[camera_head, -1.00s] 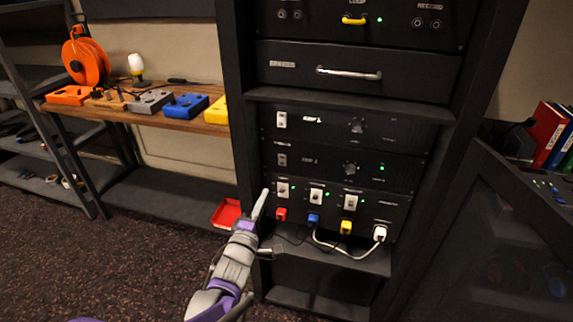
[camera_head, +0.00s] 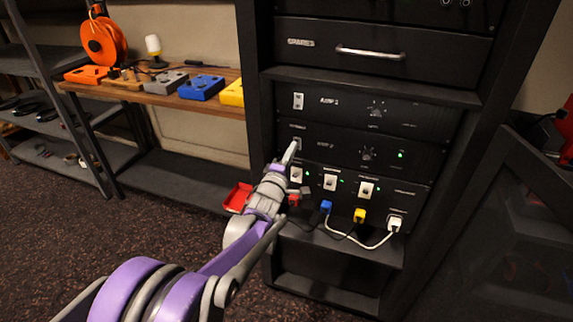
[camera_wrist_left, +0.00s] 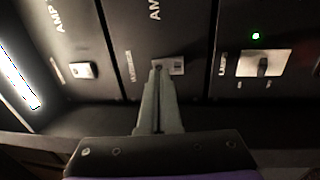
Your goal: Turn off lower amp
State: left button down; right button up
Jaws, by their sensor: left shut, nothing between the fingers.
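The lower amp, AMP 2 (camera_head: 335,149), is a black rack unit below AMP 1 (camera_head: 345,104). A green light (camera_head: 401,155) is lit at its right. Its small switch (camera_wrist_left: 177,66) is at the left end of the panel, and shows in the left wrist view. My left gripper (camera_head: 291,151) is shut and empty. Its fingertips (camera_wrist_left: 157,70) are at the switch and cover part of it. I cannot tell whether they touch it. The switch position is unclear. My right gripper is not in view.
Below AMP 2 is a panel with several white switches (camera_head: 330,182), green lights and coloured plugs (camera_head: 326,207). A SPARES drawer (camera_head: 370,54) is above the amps. A red tray (camera_head: 237,197) lies left of the rack, and a wooden shelf (camera_head: 140,98) holds coloured boxes.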

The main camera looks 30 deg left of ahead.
pick_arm(q)
jog(key=shift+w+a+r, duration=0.1)
jog(key=shift+w+a, duration=0.05)
jog(key=shift+w, duration=0.5)
jog(key=shift+w+a+r+p, duration=0.1)
jog(key=shift+w+r+p, duration=0.1)
jog(key=shift+r+p, duration=0.25)
jog(key=shift+f, duration=0.25)
jog(key=shift+s, duration=0.1)
